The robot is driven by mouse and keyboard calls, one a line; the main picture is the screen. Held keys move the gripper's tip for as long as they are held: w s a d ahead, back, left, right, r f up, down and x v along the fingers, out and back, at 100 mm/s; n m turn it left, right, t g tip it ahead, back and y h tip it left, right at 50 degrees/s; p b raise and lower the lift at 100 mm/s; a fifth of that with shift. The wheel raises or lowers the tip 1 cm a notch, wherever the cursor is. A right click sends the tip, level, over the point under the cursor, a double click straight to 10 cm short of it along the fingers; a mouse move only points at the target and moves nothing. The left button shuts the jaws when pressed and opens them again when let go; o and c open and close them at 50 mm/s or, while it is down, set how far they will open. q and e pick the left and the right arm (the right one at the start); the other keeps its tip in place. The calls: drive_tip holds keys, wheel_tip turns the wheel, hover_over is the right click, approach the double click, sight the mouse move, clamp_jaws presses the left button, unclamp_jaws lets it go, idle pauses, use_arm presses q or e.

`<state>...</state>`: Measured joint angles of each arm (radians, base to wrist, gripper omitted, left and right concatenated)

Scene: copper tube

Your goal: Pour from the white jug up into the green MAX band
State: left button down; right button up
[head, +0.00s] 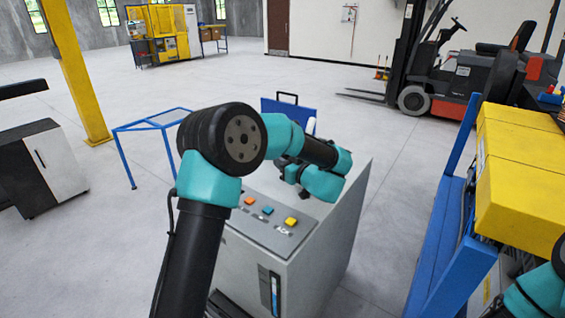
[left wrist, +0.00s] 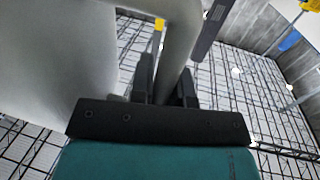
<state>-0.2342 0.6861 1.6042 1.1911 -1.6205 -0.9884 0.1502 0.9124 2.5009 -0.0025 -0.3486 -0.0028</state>
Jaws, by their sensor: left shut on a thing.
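The white jug (left wrist: 60,60) fills the left of the left wrist view, very close. Its pale handle (left wrist: 178,45) runs down between the dark fingers of my left gripper (left wrist: 166,82), which is shut on it. In the head view my left wrist covers most of the gripper and the jug; a small pale patch (head: 311,126) behind the arm may be the jug. The grey machine (head: 325,250) stands below the wrist. A narrow sight gauge (head: 275,292) with a bluish strip is on its front. I cannot make out a green MAX band, nor the liquid. My right gripper is out of view.
Orange, blue and yellow buttons (head: 290,221) sit on the machine's sloped top. A blue-framed stand (head: 150,124) is behind left. A blue frame with yellow housing (head: 520,180) stands right. A forklift (head: 450,75) is far back. Open floor lies between.

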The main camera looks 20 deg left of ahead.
use_arm(q)
drive_tip(key=m, duration=0.2)
drive_tip(key=s+r+m+g, duration=0.1)
drive_tip(key=m, duration=0.2)
drive_tip(key=s+r+m+h, duration=0.1)
drive_tip(key=m, duration=0.2)
drive_tip(key=shift+s+a+g, duration=0.2)
drive_tip(key=shift+a+g, duration=0.05)
drive_tip(key=shift+g, duration=0.15)
drive_tip(key=shift+r, duration=0.1)
drive_tip(key=shift+w+d+m, duration=0.15)
drive_tip(key=shift+w+m, duration=0.35)
drive_tip(key=shift+m, duration=0.5)
idle(1.7)
drive_tip(key=shift+w+d+f+m+g, duration=0.1)
drive_tip(key=shift+w+f+m+g, duration=0.1)
drive_tip(key=shift+w+m, duration=0.3)
drive_tip(key=shift+w+d+f+m+g, duration=0.1)
drive_tip(key=shift+w+f+m+g, duration=0.1)
drive_tip(key=shift+w+m, duration=0.3)
idle(3.0)
